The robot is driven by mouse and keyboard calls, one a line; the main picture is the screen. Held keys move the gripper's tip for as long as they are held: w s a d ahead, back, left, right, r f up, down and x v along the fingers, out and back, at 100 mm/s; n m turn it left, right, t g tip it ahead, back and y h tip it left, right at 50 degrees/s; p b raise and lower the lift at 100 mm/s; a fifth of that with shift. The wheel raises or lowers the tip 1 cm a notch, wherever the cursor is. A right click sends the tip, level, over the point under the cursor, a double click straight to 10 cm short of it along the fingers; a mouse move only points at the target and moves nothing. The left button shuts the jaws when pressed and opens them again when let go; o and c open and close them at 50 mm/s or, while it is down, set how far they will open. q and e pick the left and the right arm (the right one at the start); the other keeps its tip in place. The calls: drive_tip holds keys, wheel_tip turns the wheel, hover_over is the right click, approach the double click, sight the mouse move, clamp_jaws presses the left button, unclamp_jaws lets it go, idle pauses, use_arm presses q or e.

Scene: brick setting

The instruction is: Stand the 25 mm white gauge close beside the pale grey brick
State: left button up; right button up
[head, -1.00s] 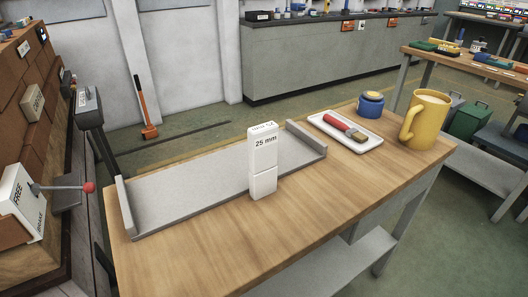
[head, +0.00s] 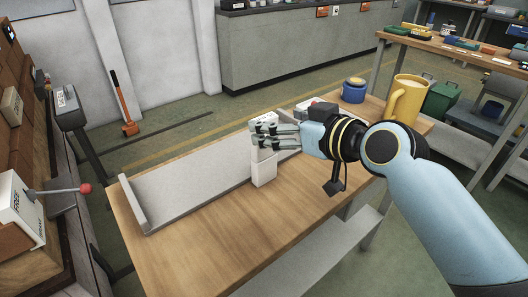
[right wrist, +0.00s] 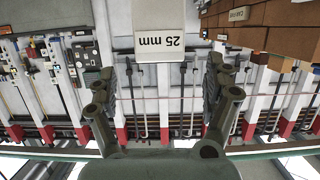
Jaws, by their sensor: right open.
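The white gauge (head: 264,170) marked 25 mm stands upright on the wooden bench, at the front edge of the grey tray. My right gripper (head: 263,132) is at its upper part, with the fingers hiding some of it in the head view. In the right wrist view the gauge (right wrist: 160,32) shows upside down, with the open fingers to either side and a gap at each side. A pale block (head: 12,105) with a label sits in the brick wall at the left; I cannot tell if it is the pale grey brick. My left gripper is not in view.
The grey tray (head: 190,190) with raised ends lies on the bench (head: 225,240). A red-knobbed lever (head: 84,188) juts out at the left. The front of the bench is clear.

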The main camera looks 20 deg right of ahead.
sight(264, 117)
drive_tip(key=x, duration=0.5)
drive_tip(key=shift+w+f, duration=0.2)
drive_tip(key=shift+f, duration=0.05)
drive_tip(key=shift+r, duration=0.1)
clamp_jaws()
